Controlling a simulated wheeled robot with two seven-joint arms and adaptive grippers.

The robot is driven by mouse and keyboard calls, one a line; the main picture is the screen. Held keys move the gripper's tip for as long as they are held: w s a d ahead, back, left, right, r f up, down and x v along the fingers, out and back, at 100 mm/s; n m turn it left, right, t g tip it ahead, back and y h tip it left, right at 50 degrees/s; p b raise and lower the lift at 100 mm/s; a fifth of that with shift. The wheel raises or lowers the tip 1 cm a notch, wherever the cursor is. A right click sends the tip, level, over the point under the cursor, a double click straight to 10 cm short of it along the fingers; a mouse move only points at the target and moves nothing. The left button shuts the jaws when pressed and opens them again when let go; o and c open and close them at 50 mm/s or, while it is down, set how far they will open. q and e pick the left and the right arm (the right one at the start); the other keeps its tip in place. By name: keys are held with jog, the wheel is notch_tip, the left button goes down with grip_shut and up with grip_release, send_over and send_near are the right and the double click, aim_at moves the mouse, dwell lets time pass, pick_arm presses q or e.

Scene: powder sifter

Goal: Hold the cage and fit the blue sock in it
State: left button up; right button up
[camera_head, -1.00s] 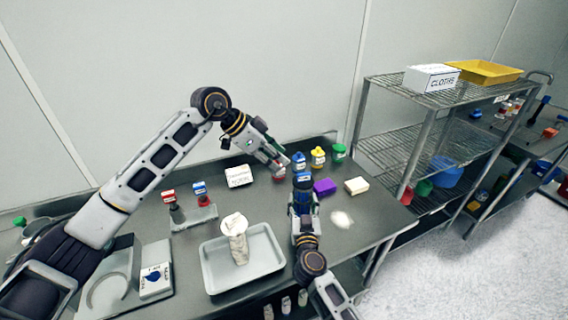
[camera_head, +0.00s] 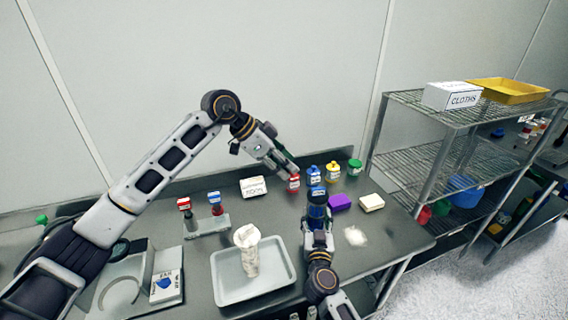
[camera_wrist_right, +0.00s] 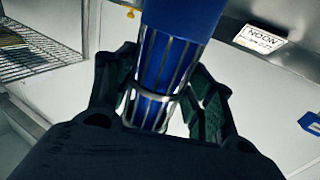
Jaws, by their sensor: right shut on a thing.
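My right gripper (camera_wrist_right: 165,95) is shut around a metal wire cage (camera_wrist_right: 181,62). The blue sock (camera_wrist_right: 187,15) is inside the cage. Blue fabric shows between the wires, and a wide plain blue part stands above the cage's upper end. In the head view the blue sock (camera_head: 317,196) stands roughly upright in my right gripper (camera_head: 318,222), over the right part of the table. My left gripper (camera_head: 286,170) is higher up and left of the sock, apart from it, close to a red-capped jar (camera_head: 293,183). Its finger gap is too small to read.
A grey tray (camera_head: 224,290) holding a white cylinder (camera_head: 248,258) is left of my right arm. Blue (camera_head: 314,174), yellow (camera_head: 333,171) and green (camera_head: 355,167) jars stand behind the sock. A purple block (camera_head: 340,202) and pale block (camera_head: 371,202) lie right. Wire shelves (camera_head: 440,150) stand beyond.

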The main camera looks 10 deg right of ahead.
jog(key=o, duration=1.2)
jog(key=shift+c, duration=0.2)
jog(key=shift+s, duration=0.1)
jog(key=s+a, duration=0.2)
jog(key=s, duration=0.9)
jog(key=shift+s, duration=0.35)
jog(key=shift+s+f, duration=0.1)
